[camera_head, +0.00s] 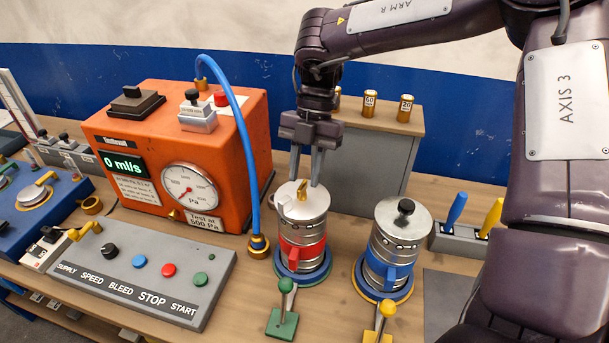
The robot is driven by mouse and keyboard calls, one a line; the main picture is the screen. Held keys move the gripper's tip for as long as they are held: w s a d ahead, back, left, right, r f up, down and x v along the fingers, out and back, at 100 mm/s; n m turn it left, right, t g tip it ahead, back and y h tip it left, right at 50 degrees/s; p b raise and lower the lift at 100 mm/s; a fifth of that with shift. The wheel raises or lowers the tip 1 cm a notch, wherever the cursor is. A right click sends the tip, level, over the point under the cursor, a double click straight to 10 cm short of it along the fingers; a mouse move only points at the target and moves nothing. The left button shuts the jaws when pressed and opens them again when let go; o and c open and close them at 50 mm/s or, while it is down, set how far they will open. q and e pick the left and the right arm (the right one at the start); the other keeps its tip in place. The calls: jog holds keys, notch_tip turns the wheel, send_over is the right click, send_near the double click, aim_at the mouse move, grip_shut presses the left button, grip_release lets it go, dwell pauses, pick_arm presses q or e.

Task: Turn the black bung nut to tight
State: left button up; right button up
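The black bung nut (405,206) sits on the lid of the silver canister with a blue band (388,268), at the right of the bench. My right gripper (304,181) points straight down over the other silver canister, which has a red band (303,253). Its two fingers are apart, on either side of a small brass piece (302,191) on that lid. I cannot tell whether they touch it. The gripper is left of the black nut and clear of it. My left gripper is not in view.
An orange tester (186,150) with gauge and blue hose (243,110) stands left of my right gripper. A grey button console (140,276) lies in front. Green (284,300) and yellow (381,318) levers stand before the canisters. A grey cabinet (365,170) stands behind.

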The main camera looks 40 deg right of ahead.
jog(key=shift+s+a+f, duration=0.15)
jog(key=shift+f, duration=0.45)
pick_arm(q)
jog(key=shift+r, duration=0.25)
pick_arm(e)
jog(key=shift+a+f, duration=0.1)
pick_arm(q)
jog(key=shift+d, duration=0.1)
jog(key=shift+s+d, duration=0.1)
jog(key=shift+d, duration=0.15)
pick_arm(e)
grip_shut()
